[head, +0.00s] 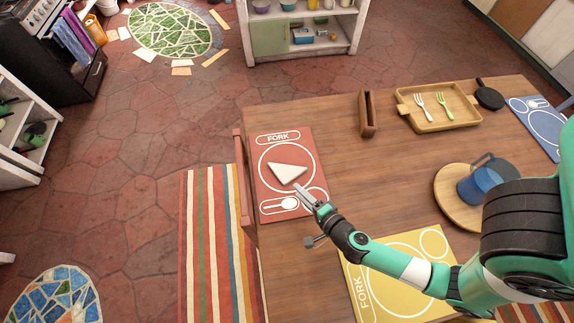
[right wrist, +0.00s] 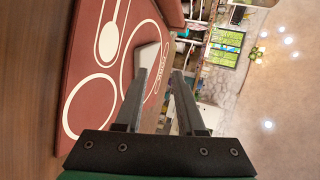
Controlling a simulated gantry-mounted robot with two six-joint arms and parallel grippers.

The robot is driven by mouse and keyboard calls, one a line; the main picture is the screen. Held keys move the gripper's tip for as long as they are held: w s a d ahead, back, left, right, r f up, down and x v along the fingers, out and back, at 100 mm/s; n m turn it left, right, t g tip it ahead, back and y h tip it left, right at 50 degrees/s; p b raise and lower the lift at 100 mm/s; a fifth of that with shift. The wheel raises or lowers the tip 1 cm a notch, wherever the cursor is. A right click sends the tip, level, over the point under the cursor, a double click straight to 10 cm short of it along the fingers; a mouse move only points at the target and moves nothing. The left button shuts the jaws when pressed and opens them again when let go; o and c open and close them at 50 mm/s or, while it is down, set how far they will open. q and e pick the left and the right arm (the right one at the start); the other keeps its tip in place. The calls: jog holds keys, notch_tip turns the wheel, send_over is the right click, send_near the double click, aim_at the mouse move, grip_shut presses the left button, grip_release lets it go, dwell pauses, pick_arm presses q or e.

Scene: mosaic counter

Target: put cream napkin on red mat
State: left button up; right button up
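The cream napkin (head: 287,172), a folded triangle, shows over the plate outline of the red mat (head: 268,207) and appears to lie on it. My right gripper (head: 299,188) is at the napkin's lower right edge. In the right wrist view, the fingers of the right gripper (right wrist: 160,75) stand apart with a clear gap. There the napkin (right wrist: 149,56) shows just beyond the left finger, which hides part of it. Whether they touch, I cannot tell. The red mat (right wrist: 84,95) fills the left of that view. My left gripper is not in view.
A wooden tray (head: 459,119) with a white and a green fork stands at the back of the table. A wooden holder (head: 367,115) is left of it. A yellow mat (head: 388,302), a blue mat (head: 520,104) and a blue mug (head: 477,187) on a round board are also there.

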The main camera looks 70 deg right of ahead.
dwell(0.3)
notch_tip(320, 180, up, 7)
jog(key=s+a+p, duration=0.1)
jog(key=s+p, duration=0.1)
jog(key=p, duration=0.5)
jog(key=shift+s+a, duration=0.2)
